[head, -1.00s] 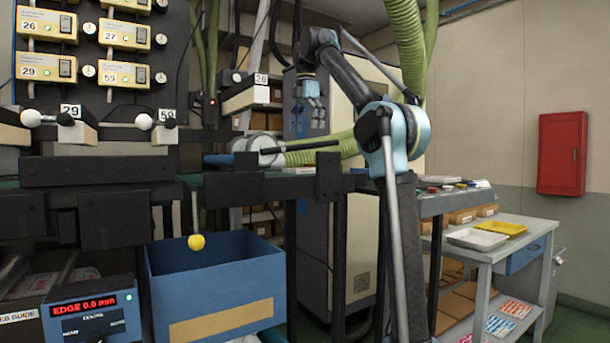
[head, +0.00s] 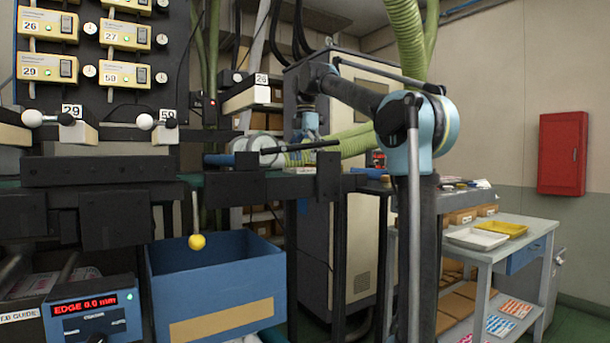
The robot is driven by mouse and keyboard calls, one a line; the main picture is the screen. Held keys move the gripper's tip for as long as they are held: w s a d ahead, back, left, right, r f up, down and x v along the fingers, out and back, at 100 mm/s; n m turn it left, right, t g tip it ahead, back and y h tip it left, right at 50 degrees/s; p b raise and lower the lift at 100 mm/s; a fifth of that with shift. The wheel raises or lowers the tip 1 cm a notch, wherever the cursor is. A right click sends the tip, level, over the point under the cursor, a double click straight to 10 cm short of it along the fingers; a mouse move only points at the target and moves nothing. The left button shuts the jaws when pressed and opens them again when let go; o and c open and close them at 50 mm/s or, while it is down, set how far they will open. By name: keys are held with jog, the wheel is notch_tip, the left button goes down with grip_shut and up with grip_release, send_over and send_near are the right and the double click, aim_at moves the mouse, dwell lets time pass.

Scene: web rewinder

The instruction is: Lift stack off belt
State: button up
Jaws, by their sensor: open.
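My gripper (head: 308,140) hangs pointing down from the end of my arm, behind the black rail and near the pale green hose. It is small in the picture and its fingertips are partly hidden, but its jaws are open. The belt shows only as a thin dark green strip (head: 193,178) behind the black front plates. I cannot make out a stack on it; the surface below my gripper is hidden by the rail and bar.
A blue bin (head: 215,268) with a tan label stands in front, below a yellow ball knob (head: 197,242). A grey cabinet (head: 355,240) is behind my arm. At right, a bench (head: 510,252) holds a white tray (head: 475,239) and a yellow tray (head: 502,228).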

jog(key=shift+f, duration=0.9)
jog(key=c, duration=1.2)
jog(key=shift+r, duration=0.1)
